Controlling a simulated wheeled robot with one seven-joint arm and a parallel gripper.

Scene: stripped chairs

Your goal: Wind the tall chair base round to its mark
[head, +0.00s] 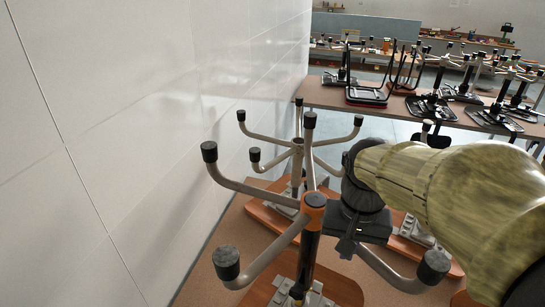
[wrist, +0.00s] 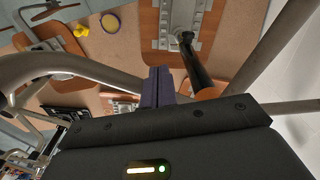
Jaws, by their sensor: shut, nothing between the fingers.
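A chair base stands upside down in the near middle of the head view. It has an orange hub (head: 313,203), a black post and grey curved legs with black caps. The orange hub also shows in the wrist view (wrist: 207,94), beside the black post (wrist: 194,62). A second, grey-hubbed base (head: 297,147) stands behind it. I cannot tell for sure which is the tall one, and I cannot make out a mark. My gripper (head: 346,247) is shut and empty, just right of the near post, among its legs. Its fingertips show in the wrist view (wrist: 158,86); contact is unclear.
A white panelled wall (head: 130,130) rises close on the left. Wooden boards with metal clamps (head: 262,220) lie under the bases. A table (head: 325,97) with several stripped chair bases stands behind. In the wrist view, a yellow object (wrist: 81,30) and a yellow-purple disc (wrist: 111,22) lie nearby.

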